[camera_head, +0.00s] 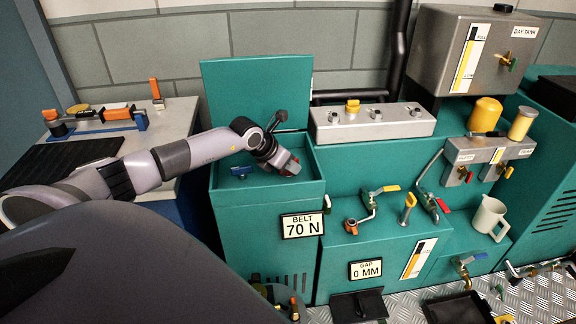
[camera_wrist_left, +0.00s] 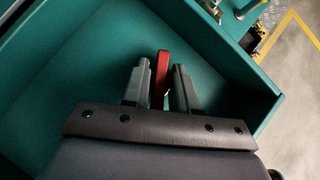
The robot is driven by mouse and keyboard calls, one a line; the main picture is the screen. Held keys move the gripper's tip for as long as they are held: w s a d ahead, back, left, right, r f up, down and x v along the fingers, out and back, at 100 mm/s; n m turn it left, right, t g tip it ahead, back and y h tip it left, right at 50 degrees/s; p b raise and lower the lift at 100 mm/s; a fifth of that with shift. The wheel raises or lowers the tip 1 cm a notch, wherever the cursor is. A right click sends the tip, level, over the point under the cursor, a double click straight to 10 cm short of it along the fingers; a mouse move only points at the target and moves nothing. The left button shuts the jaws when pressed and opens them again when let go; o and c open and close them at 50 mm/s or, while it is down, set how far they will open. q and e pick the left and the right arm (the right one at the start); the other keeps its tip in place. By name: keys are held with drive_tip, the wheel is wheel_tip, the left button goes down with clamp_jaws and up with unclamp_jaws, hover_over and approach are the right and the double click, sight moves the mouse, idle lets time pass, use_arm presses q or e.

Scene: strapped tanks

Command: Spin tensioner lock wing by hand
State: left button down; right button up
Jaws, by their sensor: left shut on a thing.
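The red lock wing (camera_wrist_left: 162,78) stands between the two fingers of my left gripper (camera_wrist_left: 162,86) in the left wrist view, inside the teal open-topped box. In the head view, my left gripper (camera_head: 289,166) reaches into the right side of this box (camera_head: 262,196) from the left. It is shut on the red wing, and only a little red shows there. The wing's base is hidden by the fingers. A blue winged knob (camera_head: 241,172) sits in the left part of the box, apart from the gripper. My right gripper is not in view.
The box's teal lid (camera_head: 257,95) stands open behind my arm. A sign (camera_head: 303,226) on the front reads BELT 70 N. A grey panel with knobs (camera_head: 372,122) lies to the right. A workbench (camera_head: 178,116) is at the left. Valves and a jug (camera_head: 488,218) stand further right.

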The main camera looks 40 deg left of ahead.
use_arm(q)
drive_tip(key=shift+r+n+p, duration=0.1)
drive_tip(key=shift+n+p, duration=0.2)
drive_tip(key=shift+p, duration=0.4)
drive_tip(key=shift+n+y+p, duration=0.45)
drive_tip(key=shift+n+y, duration=0.05)
drive_tip(key=shift+y, duration=0.1)
drive_tip(key=shift+n+y, duration=0.3)
drive_tip(key=shift+n, duration=0.3)
drive_tip(key=shift+n+y, duration=0.3)
drive_tip(key=shift+n, duration=0.1)
drive_tip(key=shift+f+n+y, duration=0.25)
drive_tip(key=shift+n+y, duration=0.25)
drive_tip(key=shift+n, duration=0.2)
drive_tip(key=shift+r+n+g, duration=0.1)
drive_tip(key=shift+n+g, duration=0.2)
